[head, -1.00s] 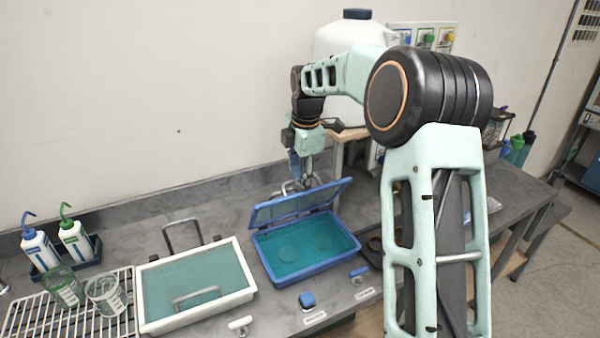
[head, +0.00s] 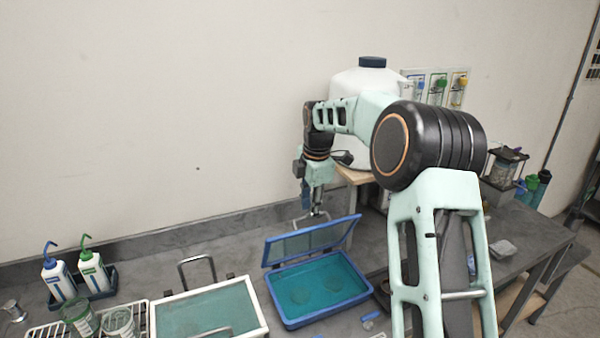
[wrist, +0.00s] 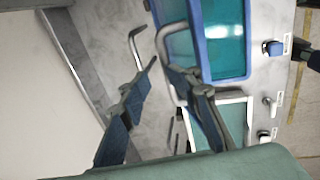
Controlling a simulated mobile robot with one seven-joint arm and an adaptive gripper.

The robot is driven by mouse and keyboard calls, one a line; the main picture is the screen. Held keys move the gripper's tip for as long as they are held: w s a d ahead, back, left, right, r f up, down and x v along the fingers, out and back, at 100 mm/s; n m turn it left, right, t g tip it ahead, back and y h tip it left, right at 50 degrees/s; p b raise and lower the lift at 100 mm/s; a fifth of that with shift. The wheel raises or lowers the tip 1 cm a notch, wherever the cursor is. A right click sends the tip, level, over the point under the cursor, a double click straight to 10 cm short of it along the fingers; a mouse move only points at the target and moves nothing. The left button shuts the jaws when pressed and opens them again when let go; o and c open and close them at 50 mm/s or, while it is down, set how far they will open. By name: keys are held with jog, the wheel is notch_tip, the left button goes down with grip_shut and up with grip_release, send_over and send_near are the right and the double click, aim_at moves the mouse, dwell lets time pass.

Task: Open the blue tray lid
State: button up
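The blue tray (head: 318,322) sits on the grey bench with its lid (head: 312,240) raised and tilted up along the back edge. The teal inside of the tray shows. My gripper (head: 316,213) is just behind the lid's upper edge, near its metal handle, and the lid partly hides it. In the wrist view, my gripper (wrist: 160,69) has its two fingers apart with a narrow gap between the tips. The bent metal handle (wrist: 162,42) runs beside the right finger; I cannot tell whether they touch. The blue tray (wrist: 247,38) shows at the upper right there.
A white tray (head: 262,318) with a teal lid and metal handles stands left of the blue one. Wash bottles (head: 92,272) and glass beakers (head: 118,322) are farther left. A large white jug (head: 350,95) stands behind my arm.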

jog(key=w+a+r, duration=0.2)
jog(key=w+r, duration=0.4)
jog(key=shift+p, duration=0.3)
dwell(0.5)
jog(key=shift+w+r, duration=0.1)
jog(key=shift+r, duration=0.05)
notch_tip(320, 180, up, 7)
jog(key=s, duration=0.1)
jog(key=shift+s+d, duration=0.2)
dwell(0.5)
jog(key=shift+r, duration=0.1)
jog(key=shift+c, duration=0.6)
